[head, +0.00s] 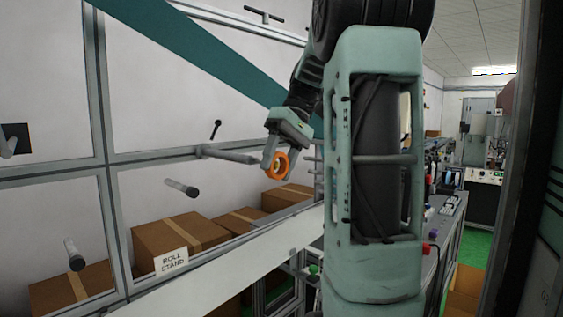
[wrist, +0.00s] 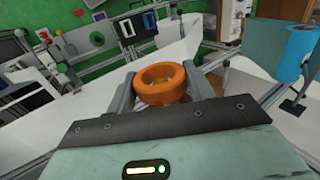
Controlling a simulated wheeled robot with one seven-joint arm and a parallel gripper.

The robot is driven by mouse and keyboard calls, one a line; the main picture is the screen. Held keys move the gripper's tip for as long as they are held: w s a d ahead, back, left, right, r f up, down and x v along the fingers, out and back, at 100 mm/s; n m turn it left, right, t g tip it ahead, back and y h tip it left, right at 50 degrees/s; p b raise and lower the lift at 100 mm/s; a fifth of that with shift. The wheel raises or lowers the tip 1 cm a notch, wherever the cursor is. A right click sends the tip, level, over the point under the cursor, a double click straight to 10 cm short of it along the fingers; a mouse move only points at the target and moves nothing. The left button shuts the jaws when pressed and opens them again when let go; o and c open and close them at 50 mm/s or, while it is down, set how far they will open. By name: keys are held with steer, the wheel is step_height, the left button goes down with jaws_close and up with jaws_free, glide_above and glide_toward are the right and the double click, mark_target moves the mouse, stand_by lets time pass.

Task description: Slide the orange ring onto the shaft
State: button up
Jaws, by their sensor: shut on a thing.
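The orange ring (head: 271,174) is held by my gripper (head: 277,157) in the middle of the head view. In the wrist view, the ring (wrist: 165,95) sits between the two fingers of my gripper (wrist: 162,84), which are shut on its sides. A grey horizontal shaft (head: 230,154) sticks out from the frame just left of the ring in the head view. The ring looks close to its free end, but I cannot tell the gap in depth. No shaft shows clearly through the ring in the wrist view.
Two other short pegs (head: 181,187) (head: 74,254) stick out lower left. Cardboard boxes (head: 178,240) and a "ROLL STAND" sign (head: 172,262) lie below. A teal band (head: 200,55) crosses above. A blue roll (wrist: 300,52) stands at right in the wrist view.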

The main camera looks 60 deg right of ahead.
mark_target(225, 152)
steer(key=shift+w+d+p, duration=0.25)
steer(key=shift+w+p, duration=0.2)
steer(key=shift+w, duration=0.55)
steer(key=shift+w+d+p, duration=0.25)
steer(key=shift+w+p, duration=0.15)
steer(key=shift+w, duration=0.55)
steer(key=shift+w+d+p, duration=0.2)
steer(key=shift+w+p, duration=0.25)
steer(key=shift+w, duration=0.35)
steer(key=shift+w+d+p, duration=0.15)
steer(key=shift+w+p, duration=0.35)
steer(key=shift+w, duration=0.35)
steer(key=shift+w+d+p, duration=0.2)
steer(key=shift+w+p, duration=0.25)
steer(key=shift+w, duration=0.35)
steer(key=shift+w+d+p, duration=0.2)
steer(key=shift+w+p, duration=0.3)
steer(key=shift+w, duration=0.3)
steer(key=shift+w+d+p, duration=0.2)
steer(key=shift+w+p, duration=0.35)
steer(key=shift+w, duration=0.25)
steer(key=shift+w+d+p, duration=0.2)
steer(key=shift+w+p, duration=0.3)
steer(key=shift+w, duration=0.3)
steer(key=shift+w, duration=0.1)
